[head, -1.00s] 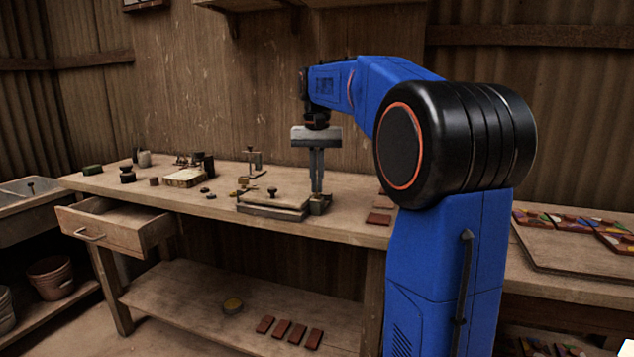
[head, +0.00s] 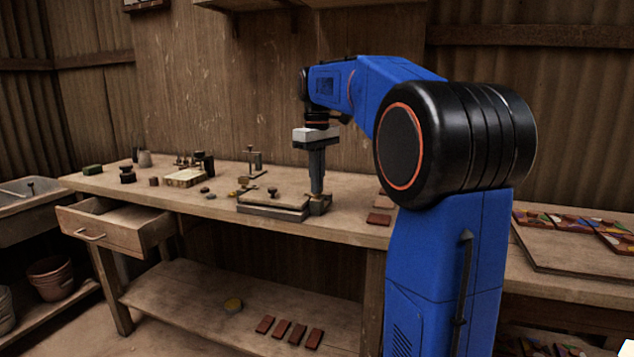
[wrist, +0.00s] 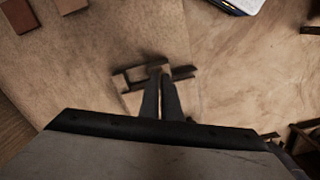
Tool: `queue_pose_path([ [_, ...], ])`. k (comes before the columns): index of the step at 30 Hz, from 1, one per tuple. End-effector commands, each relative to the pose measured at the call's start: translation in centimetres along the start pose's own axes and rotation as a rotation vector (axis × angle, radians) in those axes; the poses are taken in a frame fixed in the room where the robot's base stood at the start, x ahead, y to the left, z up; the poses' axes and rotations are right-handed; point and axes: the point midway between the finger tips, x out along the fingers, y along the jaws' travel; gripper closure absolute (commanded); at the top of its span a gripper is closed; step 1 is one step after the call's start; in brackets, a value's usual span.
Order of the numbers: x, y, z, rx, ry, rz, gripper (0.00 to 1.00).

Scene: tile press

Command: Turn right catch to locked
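The tile press (head: 272,205) is a low wooden block with a flat top board, near the front edge of the bench. My gripper (head: 318,193) points straight down at the press's right end. The right catch (head: 320,208) is a small dark metal piece there, low at the fingertips. In the wrist view my gripper's two fingers (wrist: 158,78) come close together over the right catch (wrist: 130,80), with a narrow gap between them, and look closed on it. The fingers hide the catch's middle, and its exact angle is hard to read.
Reddish tiles (head: 379,219) lie on the bench just right of the press. A small stand (head: 255,163) is behind it. Jars and small tools fill the bench's left part. An open drawer (head: 118,225) juts out at the left front.

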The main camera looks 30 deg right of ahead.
Motion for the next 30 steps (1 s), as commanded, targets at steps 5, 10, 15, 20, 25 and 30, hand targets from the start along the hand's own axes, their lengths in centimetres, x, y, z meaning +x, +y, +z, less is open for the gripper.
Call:
queue_pose_path([
  [5, -0.06, 0.02, -0.02, -0.088, 0.002, 0.001, 1.0],
  [10, -0.06, 0.02, -0.02, -0.136, 0.002, 0.001, 1.0],
  [15, -0.06, 0.02, -0.02, -0.158, 0.002, 0.001, 1.0],
  [20, -0.07, 0.02, -0.02, -0.161, 0.002, 0.001, 1.0],
  [25, -0.07, 0.02, -0.03, -0.161, 0.002, 0.002, 1.0],
  [30, -0.06, 0.02, -0.02, -0.161, 0.002, 0.001, 0.78],
])
